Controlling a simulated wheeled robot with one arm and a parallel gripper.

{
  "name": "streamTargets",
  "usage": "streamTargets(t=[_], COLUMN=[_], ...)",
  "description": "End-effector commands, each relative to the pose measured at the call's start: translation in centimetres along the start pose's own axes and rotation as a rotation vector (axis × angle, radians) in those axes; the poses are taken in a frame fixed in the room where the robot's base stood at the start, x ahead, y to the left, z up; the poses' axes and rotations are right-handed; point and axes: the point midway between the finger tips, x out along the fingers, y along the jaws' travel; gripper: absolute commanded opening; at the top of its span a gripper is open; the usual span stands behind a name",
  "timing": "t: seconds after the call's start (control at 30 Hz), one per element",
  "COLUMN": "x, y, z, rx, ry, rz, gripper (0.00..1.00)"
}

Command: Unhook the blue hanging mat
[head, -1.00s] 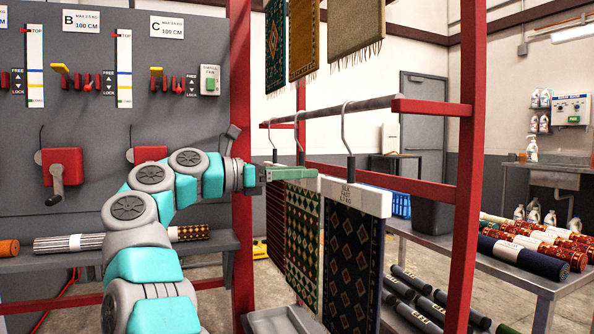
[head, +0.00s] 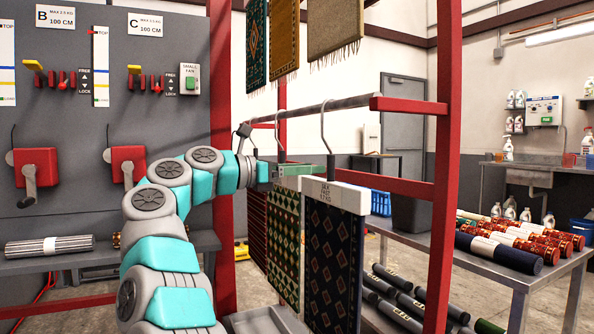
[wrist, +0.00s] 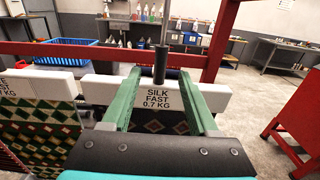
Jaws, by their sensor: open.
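The blue mat (head: 335,255), dark with a diamond pattern, hangs from a white hanger bar (head: 345,197) labelled silk, fast, 0.7 kg. Its metal hook (head: 324,128) goes over the grey rail (head: 335,108). My gripper (head: 308,171) is at the left end of this bar in the head view. In the wrist view my gripper (wrist: 158,80) is open, its green fingers on either side of the dark hook stem (wrist: 160,62) and the bar's label (wrist: 160,98). I cannot tell whether either finger touches the bar. The mat is mostly hidden below the gripper there.
A green patterned mat (head: 285,235) hangs just left of the blue one, with a red one (head: 256,225) beyond it. A red post (head: 438,200) stands close on the right. A table with rolled rugs (head: 505,272) stands further right.

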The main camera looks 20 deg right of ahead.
Motion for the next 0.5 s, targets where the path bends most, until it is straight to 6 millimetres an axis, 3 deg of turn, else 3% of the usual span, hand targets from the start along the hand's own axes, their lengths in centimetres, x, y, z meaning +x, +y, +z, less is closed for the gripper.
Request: streamTargets(t=[0.5], x=[3.8], y=[-0.1], z=[-0.1], rx=[0.000], ry=[0.001], rz=[-0.002], gripper=[0.60])
